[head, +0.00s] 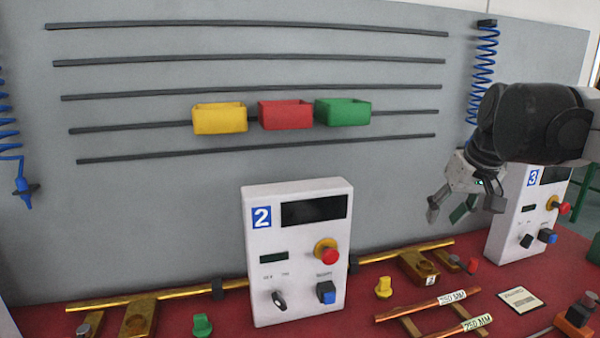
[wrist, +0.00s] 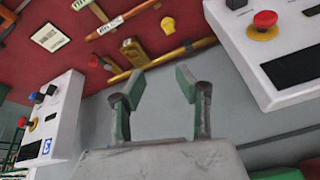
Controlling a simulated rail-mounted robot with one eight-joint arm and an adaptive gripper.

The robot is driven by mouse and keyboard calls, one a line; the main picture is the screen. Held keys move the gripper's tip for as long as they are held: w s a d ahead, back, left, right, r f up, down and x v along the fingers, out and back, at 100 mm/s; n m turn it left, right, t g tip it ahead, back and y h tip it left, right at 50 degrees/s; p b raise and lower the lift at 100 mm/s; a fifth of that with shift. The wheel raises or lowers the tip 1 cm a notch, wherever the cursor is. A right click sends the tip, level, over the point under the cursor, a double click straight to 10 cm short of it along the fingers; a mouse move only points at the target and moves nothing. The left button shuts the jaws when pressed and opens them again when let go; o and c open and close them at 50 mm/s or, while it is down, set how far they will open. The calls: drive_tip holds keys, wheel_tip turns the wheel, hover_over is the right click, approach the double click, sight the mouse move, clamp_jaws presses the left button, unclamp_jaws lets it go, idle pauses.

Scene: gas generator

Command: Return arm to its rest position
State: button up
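My gripper (head: 466,210) hangs at the right of the head view, in front of the grey wall panel and just left of the control box marked 3 (head: 520,215). My dark arm comes in from the right edge above it. In the wrist view my gripper (wrist: 158,82) has its two green-padded fingers spread apart with nothing between them. No object touches the fingers.
The control box marked 2 (head: 297,250) stands mid-bench. Yellow (head: 220,120), red (head: 286,115) and green (head: 342,112) bins hang on the wall rails. Copper pipes (head: 430,305) and small caps lie on the red bench (head: 380,328). A blue coiled hose (head: 483,75) hangs near my arm.

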drive_tip(key=s+a+f+t, duration=0.1)
drive_tip(key=s+a+f, duration=0.2)
drive_tip(key=s, duration=0.3)
drive_tip(key=s+a+f+t, duration=0.1)
drive_tip(key=s+a+f, duration=0.2)
drive_tip(key=s+f, duration=0.3)
drive_tip(key=s+a+f+h, duration=0.1)
drive_tip(key=s+a+f, duration=0.2)
drive_tip(key=s+f, duration=0.2)
drive_tip(key=shift+s+t, duration=0.4)
drive_tip(key=shift+s, duration=0.65)
drive_tip(key=shift+a, duration=0.1)
